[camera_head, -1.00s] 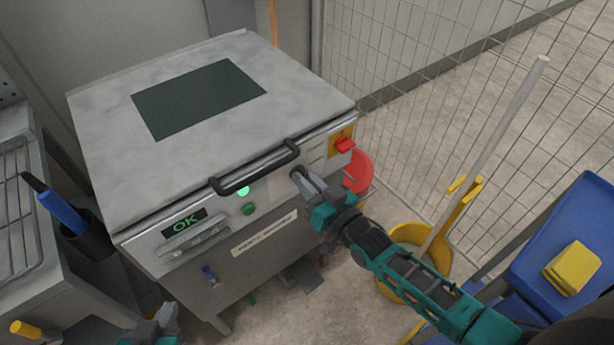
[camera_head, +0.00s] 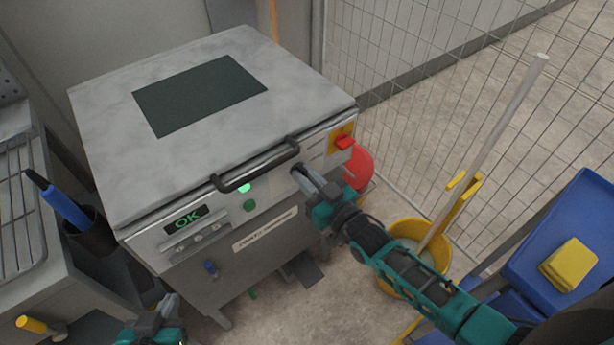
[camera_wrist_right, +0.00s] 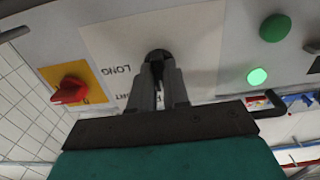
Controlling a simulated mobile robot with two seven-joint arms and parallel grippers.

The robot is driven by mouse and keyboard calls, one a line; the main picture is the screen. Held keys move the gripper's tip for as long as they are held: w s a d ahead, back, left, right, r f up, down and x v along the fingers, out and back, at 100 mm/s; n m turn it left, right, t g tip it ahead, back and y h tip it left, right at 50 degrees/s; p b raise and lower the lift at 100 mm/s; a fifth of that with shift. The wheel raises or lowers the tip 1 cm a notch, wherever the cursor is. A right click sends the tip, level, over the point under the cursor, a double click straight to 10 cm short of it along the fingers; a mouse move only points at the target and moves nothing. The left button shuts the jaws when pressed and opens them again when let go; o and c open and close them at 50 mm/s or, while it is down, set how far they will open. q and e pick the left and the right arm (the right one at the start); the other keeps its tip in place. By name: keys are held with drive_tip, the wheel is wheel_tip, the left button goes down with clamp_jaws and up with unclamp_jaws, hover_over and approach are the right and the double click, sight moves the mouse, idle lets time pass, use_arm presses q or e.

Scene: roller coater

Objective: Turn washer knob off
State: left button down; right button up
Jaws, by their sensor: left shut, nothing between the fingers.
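The washer (camera_head: 128,190) is a grey box-shaped machine with a sloping front panel. Its dark knob (camera_wrist_right: 158,56) sits on a white label plate with "LONG" printed on it and a second word partly hidden. My right gripper (camera_head: 298,173) is at the knob; in the right wrist view its fingers (camera_wrist_right: 160,72) lie on both sides of the knob's narrow grip, closed on it. The knob is mostly hidden in the head view. My left gripper (camera_head: 166,306) is shut and empty at the lower left, in front of the washer and apart from it.
A black handle (camera_head: 256,165) runs along the front edge, close to my right gripper. A red switch on yellow (camera_head: 344,142) is right of the knob; green buttons (camera_head: 249,205) are left. A yellow mop bucket (camera_head: 432,256), blue cart (camera_head: 570,215) and wire fence stand at right.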

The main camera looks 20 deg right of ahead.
drive_tip(key=o, duration=0.4)
drive_tip(key=v, duration=1.3)
drive_tip(key=shift+p, duration=0.35)
drive_tip(key=shift+a, duration=0.1)
drive_tip(key=s+f+m+g+h, duration=0.1)
drive_tip(key=s+f+g+h, duration=0.3)
drive_tip(key=f+g, duration=0.1)
drive_tip(key=shift+s+a+m+g, duration=0.2)
drive_tip(key=shift+s+m+g, duration=0.15)
drive_tip(key=shift+g, duration=0.25)
